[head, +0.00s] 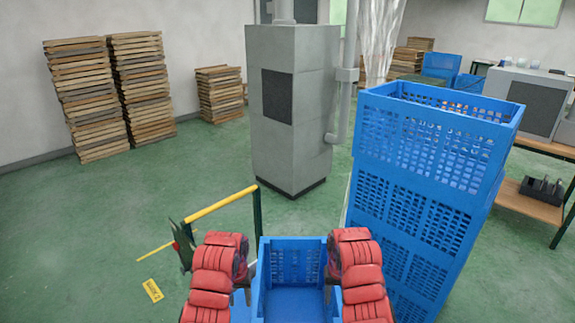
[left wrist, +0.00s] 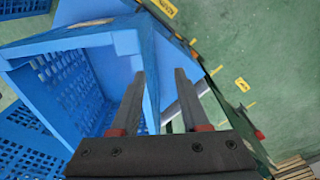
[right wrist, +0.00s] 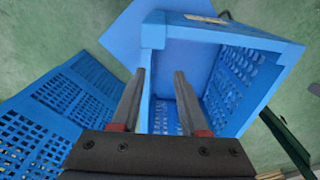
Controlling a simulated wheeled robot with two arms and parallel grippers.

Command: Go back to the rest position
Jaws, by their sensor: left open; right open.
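A single blue crate (head: 292,242) stands low in front of me in the head view, empty as far as I see. It also shows in the left wrist view (left wrist: 70,42) and the right wrist view (right wrist: 228,35). My left gripper (left wrist: 159,73) is open at the crate's left side, with a side wall showing between its fingers. My right gripper (right wrist: 160,72) is open at the right side, its fingers over that wall's edge. Neither is closed on the crate; I cannot tell whether the fingers touch it. In the head view my red arms hide most of both grippers.
A tall stack of blue crates (head: 425,180) stands close on the right. A yellow rail (head: 222,204) on dark posts is close on the left. A grey cabinet (head: 290,110) stands ahead, with wooden tray stacks (head: 85,100) at the back left. Green floor (head: 80,215) is open on the left.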

